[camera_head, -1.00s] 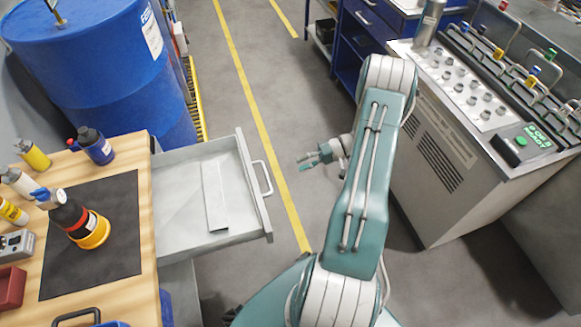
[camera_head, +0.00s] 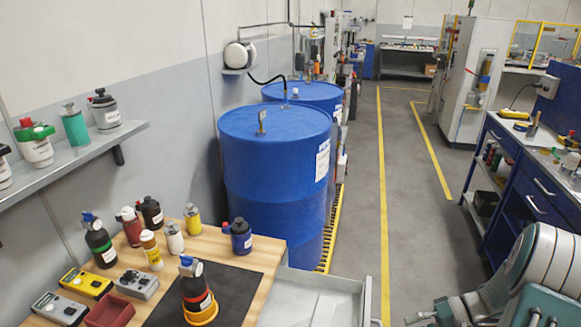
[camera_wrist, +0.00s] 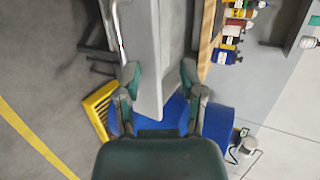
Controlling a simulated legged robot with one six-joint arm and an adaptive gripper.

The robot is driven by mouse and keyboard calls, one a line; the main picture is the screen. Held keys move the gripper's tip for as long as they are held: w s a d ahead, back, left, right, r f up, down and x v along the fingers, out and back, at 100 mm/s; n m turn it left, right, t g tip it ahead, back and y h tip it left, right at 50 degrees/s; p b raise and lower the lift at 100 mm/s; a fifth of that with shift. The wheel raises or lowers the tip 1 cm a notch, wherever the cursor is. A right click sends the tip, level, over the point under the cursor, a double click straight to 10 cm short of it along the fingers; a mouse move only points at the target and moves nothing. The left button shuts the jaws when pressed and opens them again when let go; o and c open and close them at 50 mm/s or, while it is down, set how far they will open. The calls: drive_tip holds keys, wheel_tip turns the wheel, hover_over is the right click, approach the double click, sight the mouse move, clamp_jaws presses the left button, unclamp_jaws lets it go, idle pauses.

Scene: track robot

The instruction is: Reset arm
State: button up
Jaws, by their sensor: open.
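My arm shows at the lower right of the head view, with part of my gripper (camera_head: 428,316) at the bottom edge, right of the open drawer. In the wrist view my gripper (camera_wrist: 160,78) has its two fingers spread apart with nothing held between them. The grey drawer (camera_wrist: 160,30) lies behind the fingers in that view, and its metal handle (camera_wrist: 118,35) is at the upper left. Any gap between fingers and drawer is hard to judge. In the head view the drawer (camera_head: 366,305) is cut off by the bottom edge.
A wooden workbench (camera_head: 235,247) with several bottles and meters stands at the lower left, a shelf (camera_head: 70,160) above it. Blue drums (camera_head: 270,170) stand behind. A blue cabinet (camera_head: 525,185) is at the right. The aisle with yellow lines (camera_head: 383,180) is clear.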

drive_tip(key=s+a+r+t+h, duration=0.1)
drive_tip(key=s+a+r+h, duration=0.3)
drive_tip(key=a+r, duration=0.2)
drive_tip(key=s+a+r+n+t+h, duration=0.1)
drive_tip(key=s+a+r+h, duration=0.3)
drive_tip(key=r, duration=0.5)
drive_tip(key=s+a+r+n+t+h, duration=0.1)
drive_tip(key=s+a+r+h, duration=0.3)
drive_tip(key=a+r, duration=0.4)
drive_tip(key=shift+s+a+r+t, duration=0.2)
drive_tip(key=shift+s+a+t, duration=0.1)
drive_tip(key=shift+s+t, duration=0.4)
